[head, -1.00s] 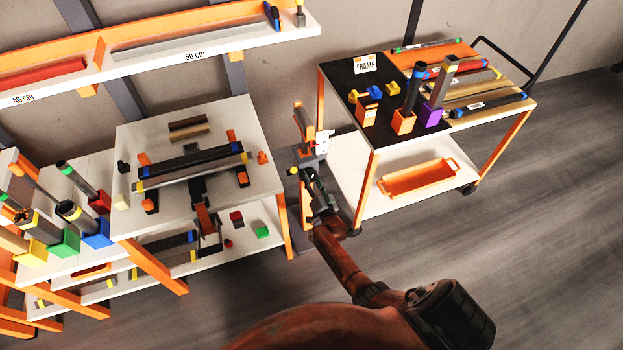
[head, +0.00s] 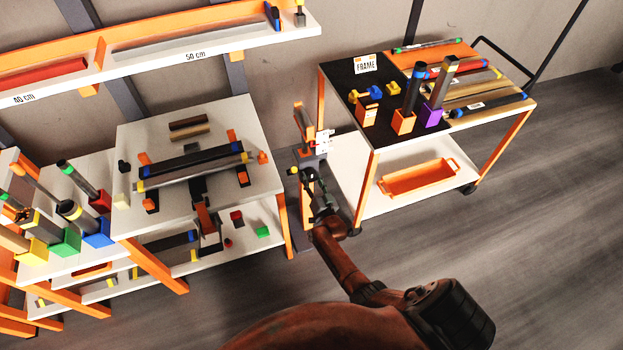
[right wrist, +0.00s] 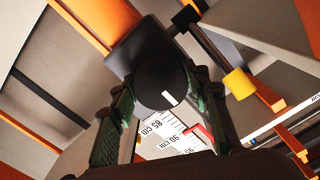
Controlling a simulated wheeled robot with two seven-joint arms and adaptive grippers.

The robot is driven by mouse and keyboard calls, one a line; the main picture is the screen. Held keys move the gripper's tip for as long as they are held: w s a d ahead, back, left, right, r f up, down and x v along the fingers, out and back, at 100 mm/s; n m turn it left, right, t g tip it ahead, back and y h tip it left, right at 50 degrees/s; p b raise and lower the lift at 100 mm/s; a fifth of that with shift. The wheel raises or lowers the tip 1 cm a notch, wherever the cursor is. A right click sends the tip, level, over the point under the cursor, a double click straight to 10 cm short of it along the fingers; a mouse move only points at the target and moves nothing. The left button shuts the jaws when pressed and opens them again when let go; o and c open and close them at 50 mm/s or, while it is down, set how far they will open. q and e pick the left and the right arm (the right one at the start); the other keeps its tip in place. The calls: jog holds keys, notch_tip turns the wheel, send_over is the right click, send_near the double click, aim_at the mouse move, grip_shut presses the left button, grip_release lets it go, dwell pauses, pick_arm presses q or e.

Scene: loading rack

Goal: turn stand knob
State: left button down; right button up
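The stand (head: 304,122) is a grey and orange post on the floor between the white table and the cart. Its knob (right wrist: 158,72) is black and round with a short white mark on its face in the right wrist view. My right gripper (head: 316,205) is at the stand in the head view. In the right wrist view, the tips of my right gripper (right wrist: 160,83) lie against opposite sides of the knob. A white scale (right wrist: 165,132) marked in centimetres shows beyond the fingers. In the head view the knob is too small to make out. My left gripper is out of view.
The white table (head: 218,118), with dark tubes on supports, is left of the stand. The cart (head: 340,88), holding tubes and coloured blocks, is close on the right. An orange tray (head: 418,178) lies on its lower shelf. The floor (head: 520,240) at right is clear.

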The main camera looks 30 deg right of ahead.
jog(key=o, duration=0.4)
jog(key=shift+a, duration=0.1)
jog(key=shift+o, duration=0.2)
jog(key=v, duration=1.2)
jog(key=s+a+f+n+g+y+p, duration=0.1)
jog(key=s+a+f+n+g+y, duration=0.2)
jog(key=s+f, duration=0.95)
jog(key=s+a+f+n+g+y+p, duration=0.15)
jog(key=s+a+f+g, duration=0.35)
jog(key=s+f, duration=0.8)
jog(key=s+f+n+g, duration=0.2)
jog(key=s+f+g, duration=0.2)
jog(key=s, duration=1.2)
jog(key=s+d+f+n+g, duration=0.1)
jog(key=s+f+n+g, duration=0.2)
jog(key=s+f, duration=0.7)
jog(key=s+g, duration=0.2)
jog(key=s, duration=0.5)
jog(key=shift+f+h, duration=0.15)
jog(key=shift+h, duration=0.2)
